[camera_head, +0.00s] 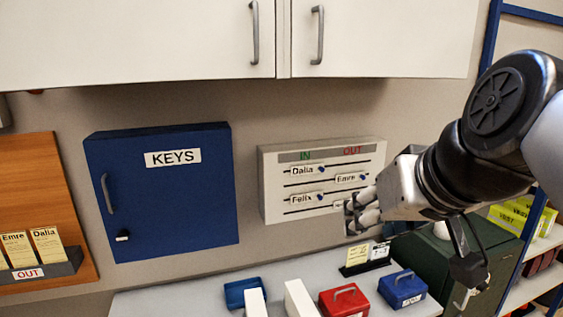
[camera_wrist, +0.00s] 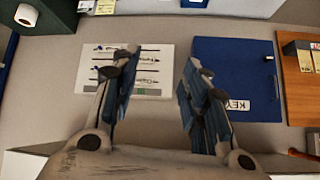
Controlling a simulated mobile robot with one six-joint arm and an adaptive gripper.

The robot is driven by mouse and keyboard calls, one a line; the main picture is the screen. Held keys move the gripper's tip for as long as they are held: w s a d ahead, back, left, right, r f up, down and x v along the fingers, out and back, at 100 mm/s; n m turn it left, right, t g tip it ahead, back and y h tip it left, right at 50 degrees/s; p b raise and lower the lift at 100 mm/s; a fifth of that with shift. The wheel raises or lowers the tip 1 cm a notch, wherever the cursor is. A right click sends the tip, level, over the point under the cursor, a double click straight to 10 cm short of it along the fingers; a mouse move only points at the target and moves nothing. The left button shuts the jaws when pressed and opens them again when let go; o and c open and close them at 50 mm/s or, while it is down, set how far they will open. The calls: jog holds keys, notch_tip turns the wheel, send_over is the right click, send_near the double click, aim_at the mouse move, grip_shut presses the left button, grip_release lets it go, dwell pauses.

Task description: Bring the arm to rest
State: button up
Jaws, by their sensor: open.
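My arm reaches in from the right in the head view. My gripper (camera_head: 362,212) is in front of the lower right part of the white IN/OUT board (camera_head: 272,190) and hides some of it. In the wrist view my gripper (camera_wrist: 160,62) is open, with nothing between its two fingers. That view is upside down. The board (camera_wrist: 157,68) is behind the left finger there, and the blue KEYS cabinet (camera_wrist: 235,65) is behind and beside the right finger. I cannot tell how far the fingertips are from the board.
White overhead cupboards (camera_head: 150,45) hang above. The closed blue KEYS cabinet (camera_head: 165,205) is on the wall. Below, a grey counter (camera_head: 190,300) holds a red box (camera_head: 343,302), a blue box (camera_head: 402,290) and a card holder (camera_head: 366,262). A dark green case (camera_head: 440,262) stands at right.

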jog(key=s+f+g+b, duration=0.1)
jog(key=s+f, duration=0.4)
jog(key=f, duration=0.5)
jog(key=s+f+g+h+b, duration=0.1)
jog(key=s+f+b, duration=0.2)
jog(key=f, duration=0.7)
jog(key=s+f+g+b, duration=0.2)
jog(key=s+f+b, duration=0.1)
jog(key=s+f, duration=0.4)
notch_tip(320, 180, down, 3)
jog(key=shift+s+d+f+m+h, duration=0.15)
jog(key=shift+s+d+m+h, duration=0.15)
jog(key=shift+d+h, duration=0.1)
jog(key=shift+w, duration=0.1)
jog(key=shift+c, duration=0.4)
